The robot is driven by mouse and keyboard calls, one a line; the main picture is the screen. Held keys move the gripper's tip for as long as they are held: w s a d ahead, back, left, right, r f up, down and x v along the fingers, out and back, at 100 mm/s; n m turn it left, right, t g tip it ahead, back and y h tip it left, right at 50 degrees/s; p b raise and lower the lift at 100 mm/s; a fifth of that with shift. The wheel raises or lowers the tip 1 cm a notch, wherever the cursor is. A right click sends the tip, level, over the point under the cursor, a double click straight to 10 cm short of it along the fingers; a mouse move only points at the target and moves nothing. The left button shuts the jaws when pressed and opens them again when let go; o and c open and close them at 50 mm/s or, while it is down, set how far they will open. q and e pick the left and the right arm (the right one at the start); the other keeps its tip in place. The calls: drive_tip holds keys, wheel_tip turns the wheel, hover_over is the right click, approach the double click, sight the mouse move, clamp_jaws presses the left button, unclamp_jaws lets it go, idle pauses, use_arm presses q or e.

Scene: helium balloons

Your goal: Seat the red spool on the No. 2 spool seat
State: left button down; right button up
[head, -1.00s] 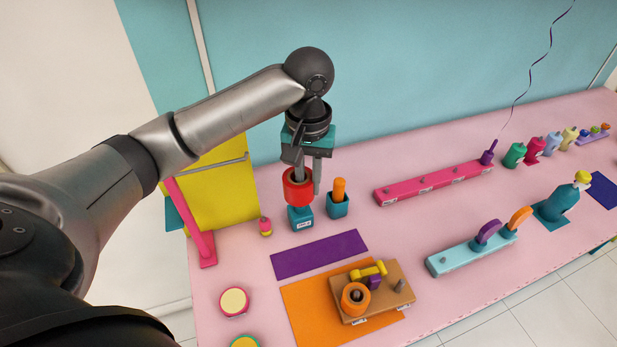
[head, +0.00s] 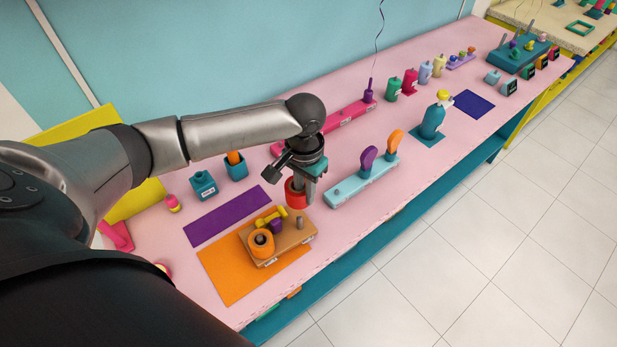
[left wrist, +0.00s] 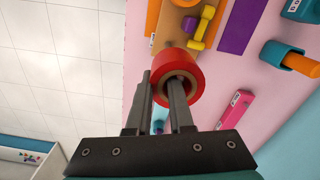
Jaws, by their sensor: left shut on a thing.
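My left gripper (head: 304,180) is shut on the red spool (head: 294,194) and holds it just behind the right end of a wooden block (head: 290,237). In the left wrist view the red spool (left wrist: 194,70) has one finger in its bore and the other outside its wall. The block carries a bare grey peg (head: 299,222) at its right end and an orange spool (head: 261,244) around a peg at its left end. The labels on the block's front are too small to read. My right gripper is not in view.
A yellow dumbbell-shaped piece (head: 270,215) and a purple piece (head: 276,227) are on the block between the pegs. A light blue rack (head: 352,186) with upright paddles stands close to the right. An empty teal holder (head: 203,184) stands to the left, behind a purple mat (head: 226,215).

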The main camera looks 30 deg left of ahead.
use_arm(q)
drive_tip(key=shift+d+f, duration=0.1)
drive_tip(key=shift+a, duration=0.25)
drive_tip(key=shift+d+p, duration=0.1)
drive_tip(key=shift+p, duration=0.5)
wheel_tip(320, 180, down, 7)
drive_tip(key=b, duration=0.3)
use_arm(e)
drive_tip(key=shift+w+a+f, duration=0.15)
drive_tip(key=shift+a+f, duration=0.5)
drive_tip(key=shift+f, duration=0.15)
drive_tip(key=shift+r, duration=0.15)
use_arm(q)
drive_tip(key=shift+p, duration=0.5)
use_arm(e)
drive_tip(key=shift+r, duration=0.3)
use_arm(q)
drive_tip(key=shift+p, duration=0.6)
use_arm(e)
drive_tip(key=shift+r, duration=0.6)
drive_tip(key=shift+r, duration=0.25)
